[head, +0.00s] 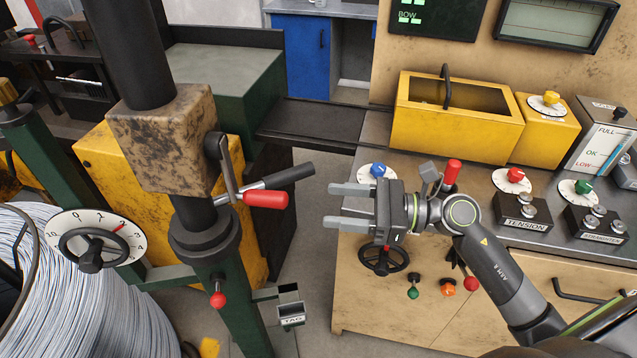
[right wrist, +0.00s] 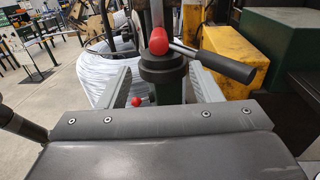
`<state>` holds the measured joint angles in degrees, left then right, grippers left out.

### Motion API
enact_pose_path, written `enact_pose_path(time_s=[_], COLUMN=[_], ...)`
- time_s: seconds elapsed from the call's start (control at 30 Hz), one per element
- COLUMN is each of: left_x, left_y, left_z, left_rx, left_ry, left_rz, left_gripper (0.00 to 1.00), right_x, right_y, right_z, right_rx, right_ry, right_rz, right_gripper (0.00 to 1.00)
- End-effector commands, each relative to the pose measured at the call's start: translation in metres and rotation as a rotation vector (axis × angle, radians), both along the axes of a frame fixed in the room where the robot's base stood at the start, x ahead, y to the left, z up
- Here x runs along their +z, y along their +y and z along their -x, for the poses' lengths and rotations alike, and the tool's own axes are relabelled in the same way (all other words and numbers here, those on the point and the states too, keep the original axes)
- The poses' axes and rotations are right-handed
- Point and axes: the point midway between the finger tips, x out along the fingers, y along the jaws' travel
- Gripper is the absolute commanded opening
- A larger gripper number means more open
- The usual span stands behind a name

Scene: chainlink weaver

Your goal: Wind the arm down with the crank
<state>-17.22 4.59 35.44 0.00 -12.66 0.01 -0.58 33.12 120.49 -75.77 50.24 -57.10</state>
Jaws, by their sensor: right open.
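The crank (head: 228,175) is on the right side of a worn, dirty block on a dark vertical post. Its grey arm hangs down and its red handle (head: 265,199) points right. In the right wrist view the red handle (right wrist: 158,41) shows nearly end-on. My right gripper (head: 334,205) is open and empty, to the right of the red handle and apart from it, with its fingers pointing left. The wrist view shows its two fingers (right wrist: 160,88) spread. The post's top and the arm it carries are not clearly visible. My left gripper is not in view.
A black-gripped lever (head: 288,175) sticks out just behind the red handle. A dial with a handwheel (head: 92,246) and a wire spool (head: 75,310) stand left. A control bench (head: 350,290) with knobs and a yellow box (head: 455,130) lies right.

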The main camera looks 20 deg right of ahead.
Motion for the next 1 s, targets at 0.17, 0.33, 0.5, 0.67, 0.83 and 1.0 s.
enact_pose_path(time_s=[0.17, 0.33, 0.5, 0.67, 0.83, 1.0], left_x=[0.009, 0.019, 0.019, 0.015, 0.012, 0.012], left_y=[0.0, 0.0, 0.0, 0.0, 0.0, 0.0], left_z=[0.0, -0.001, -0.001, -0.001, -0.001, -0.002], left_rx=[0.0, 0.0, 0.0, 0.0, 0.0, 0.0], left_ry=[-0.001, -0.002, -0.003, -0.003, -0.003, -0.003], left_rz=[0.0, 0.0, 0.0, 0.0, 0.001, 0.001], left_gripper=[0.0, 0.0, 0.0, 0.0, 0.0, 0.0], right_x=[0.004, 0.005, 0.001, 0.0, 0.0, 0.0], right_y=[0.015, 0.038, 0.065, 0.089, 0.107, 0.114], right_z=[-0.008, -0.019, -0.033, -0.045, -0.055, -0.058], right_rx=[0.001, 0.001, 0.003, 0.002, 0.002, 0.002], right_ry=[-0.003, -0.001, -0.003, -0.002, -0.001, 0.0], right_rz=[-0.008, -0.011, -0.011, -0.009, -0.006, -0.004], right_gripper=[0.58, 0.58, 0.58, 0.58, 0.58, 0.58])
